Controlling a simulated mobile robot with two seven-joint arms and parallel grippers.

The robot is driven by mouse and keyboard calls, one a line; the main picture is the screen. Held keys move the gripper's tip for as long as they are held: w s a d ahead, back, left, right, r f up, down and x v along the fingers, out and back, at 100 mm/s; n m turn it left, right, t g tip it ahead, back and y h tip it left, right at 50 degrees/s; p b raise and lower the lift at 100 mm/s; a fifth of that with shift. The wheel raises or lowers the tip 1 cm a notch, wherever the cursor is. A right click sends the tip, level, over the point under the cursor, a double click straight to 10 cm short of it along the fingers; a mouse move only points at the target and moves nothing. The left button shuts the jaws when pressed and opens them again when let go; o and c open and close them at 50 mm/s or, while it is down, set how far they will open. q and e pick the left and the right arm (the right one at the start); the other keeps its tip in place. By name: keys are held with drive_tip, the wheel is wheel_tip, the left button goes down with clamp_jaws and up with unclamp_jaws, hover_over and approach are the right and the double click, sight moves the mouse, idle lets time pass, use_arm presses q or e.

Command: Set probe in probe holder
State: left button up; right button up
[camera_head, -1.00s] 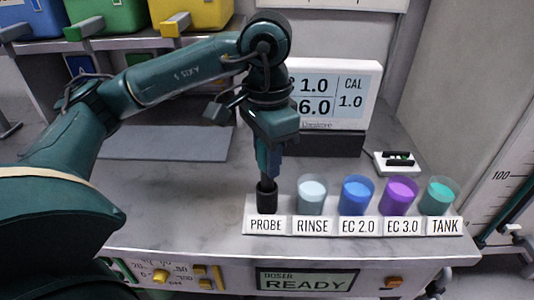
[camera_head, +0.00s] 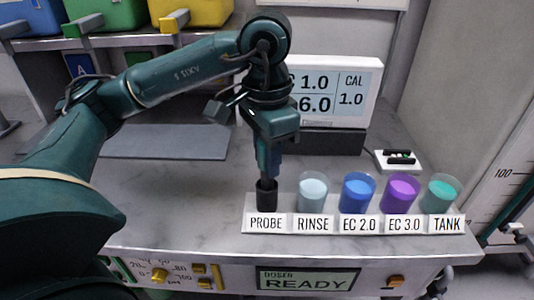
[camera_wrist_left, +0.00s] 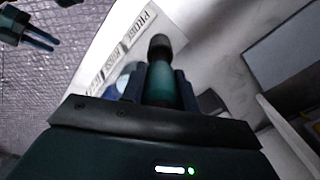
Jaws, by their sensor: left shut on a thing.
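My left gripper (camera_head: 268,158) points straight down over the PROBE place at the left end of the white rack (camera_head: 352,225). It is shut on the probe, a teal cylinder (camera_wrist_left: 161,87) between the fingers in the wrist view. Below the fingertips stands a black cylindrical holder (camera_head: 267,195) behind the PROBE label. The probe's lower end meets the black piece (camera_wrist_left: 160,45) in the wrist view; how deep it sits is hidden. My right gripper (camera_wrist_left: 38,38) shows small at the wrist view's upper left, away from the rack; its jaw gap is unclear.
Right of the holder stand cups: RINSE (camera_head: 312,193), EC 2.0 (camera_head: 358,194), EC 3.0 (camera_head: 401,195) and TANK (camera_head: 441,194). A display (camera_head: 350,90) stands behind. A grey mat (camera_head: 165,142) lies at the left. A small white tray (camera_head: 398,161) sits at the back right.

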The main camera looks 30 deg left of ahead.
use_arm(q)
drive_tip(key=o, duration=1.1)
wheel_tip(320, 180, up, 5)
drive_tip(key=shift+r+p, duration=0.2)
drive_tip(key=shift+p, duration=0.35)
wheel_tip(320, 180, up, 7)
drive_tip(key=shift+r+p, duration=0.1)
drive_tip(key=shift+p, duration=1.1)
drive_tip(key=shift+r, duration=0.3)
use_arm(e)
wheel_tip(320, 180, up, 2)
drive_tip(key=shift+d+r+n, duration=0.1)
drive_tip(key=shift+r+n, duration=0.15)
drive_tip(key=shift+n, duration=0.05)
